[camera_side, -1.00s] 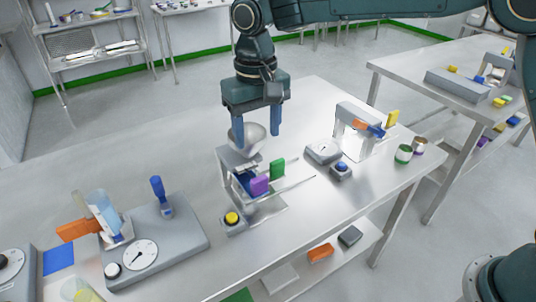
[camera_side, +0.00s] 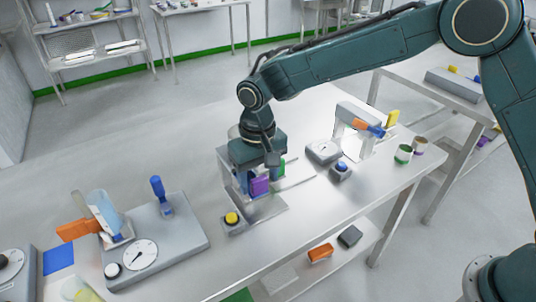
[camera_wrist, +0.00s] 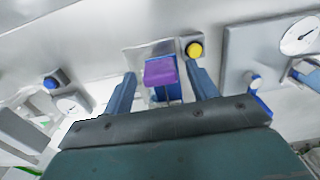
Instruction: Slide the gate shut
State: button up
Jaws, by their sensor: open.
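A purple block (camera_side: 260,185), which looks like the gate's handle, sits on the stand (camera_side: 262,215) under the funnel. In the wrist view the purple block (camera_wrist: 160,72) is in front of a blue part (camera_wrist: 160,52), and I cannot tell how far the gate stands open. My gripper (camera_wrist: 161,76) is open and pointed down. Its two blue fingers are on either side of the purple block, with gaps between. In the side view my wrist hides the funnel and most of the fingers. A green block (camera_side: 282,168) shows just behind the purple one.
A yellow button (camera_side: 232,218) is at the stand's front. A dial box (camera_side: 323,151) and a blue button (camera_side: 341,168) are to the right. A grey base with a dial (camera_side: 140,254) and blue lever (camera_side: 160,193) stands left. Bare table lies between.

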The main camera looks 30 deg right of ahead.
jog(key=shift+f, duration=0.5)
grip_shut()
jog(key=shift+d, duration=1.45)
jog(key=shift+c, duration=0.5)
grip_release()
jog(key=shift+d, duration=0.1)
jog(key=shift+o, duration=0.5)
